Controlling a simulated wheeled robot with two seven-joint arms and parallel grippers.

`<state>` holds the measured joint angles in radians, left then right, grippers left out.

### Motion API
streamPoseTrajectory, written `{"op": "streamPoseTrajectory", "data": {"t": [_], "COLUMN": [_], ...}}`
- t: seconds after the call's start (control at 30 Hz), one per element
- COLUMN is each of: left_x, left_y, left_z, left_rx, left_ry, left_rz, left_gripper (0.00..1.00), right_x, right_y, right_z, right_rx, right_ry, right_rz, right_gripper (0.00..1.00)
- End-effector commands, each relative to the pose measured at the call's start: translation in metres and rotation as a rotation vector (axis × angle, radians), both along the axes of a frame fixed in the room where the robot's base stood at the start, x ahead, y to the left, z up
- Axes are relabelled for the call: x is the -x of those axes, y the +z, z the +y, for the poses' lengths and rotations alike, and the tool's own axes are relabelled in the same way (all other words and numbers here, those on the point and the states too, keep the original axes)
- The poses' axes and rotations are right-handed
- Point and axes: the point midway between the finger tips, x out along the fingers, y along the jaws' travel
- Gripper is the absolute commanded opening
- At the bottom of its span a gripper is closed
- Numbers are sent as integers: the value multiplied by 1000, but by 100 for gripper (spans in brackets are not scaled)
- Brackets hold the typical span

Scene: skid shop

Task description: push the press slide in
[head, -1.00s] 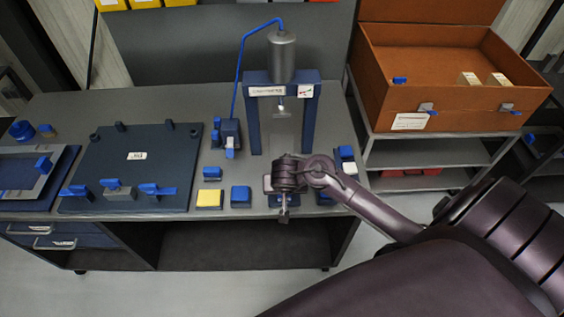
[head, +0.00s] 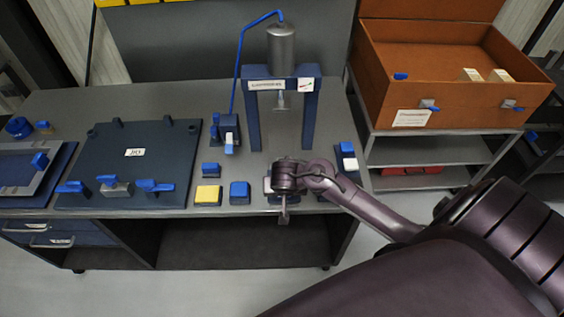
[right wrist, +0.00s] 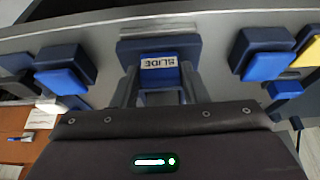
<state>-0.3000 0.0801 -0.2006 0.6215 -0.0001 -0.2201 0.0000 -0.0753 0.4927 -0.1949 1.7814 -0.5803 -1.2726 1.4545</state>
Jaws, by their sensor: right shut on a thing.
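The blue press (head: 253,125) stands on the bench with a grey cylinder (head: 282,50) on top. In the head view my right gripper (head: 283,207) is at the bench's front edge before the press, seen from above. Its wrist hides most of the press slide there. In the right wrist view the block labelled SLIDE (right wrist: 158,64) is straight ahead, label upside down. My right gripper's fingers (right wrist: 160,90) reach to its front, shut on the slide's handle, which is mostly hidden. My left gripper is in neither view.
A yellow button (head: 208,194) and a blue block (head: 240,193) sit left of my gripper. A blue-and-white switch (head: 347,157) is to the right. A dark plate with blue clamps (head: 128,165) lies further left. An orange crate (head: 410,95) stands on a shelf at right.

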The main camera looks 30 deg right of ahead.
Motion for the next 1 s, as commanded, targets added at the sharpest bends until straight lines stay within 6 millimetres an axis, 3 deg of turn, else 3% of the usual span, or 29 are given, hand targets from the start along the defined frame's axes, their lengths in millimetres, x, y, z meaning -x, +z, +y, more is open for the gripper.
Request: {"op": "streamPoseTrajectory", "data": {"t": [0.23,0.7,1.0], "left_x": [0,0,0], "left_y": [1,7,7], "left_z": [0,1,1], "left_rx": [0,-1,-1], "left_ry": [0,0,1], "left_rz": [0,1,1], "left_gripper": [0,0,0], "right_x": [-2,-29,-34], "right_y": [0,1,0], "right_z": [-1,-18,-21], "right_rx": [0,0,1], "right_ry": [-1,-1,0], "right_rz": [0,0,0], "right_gripper": [24,24,24]}}
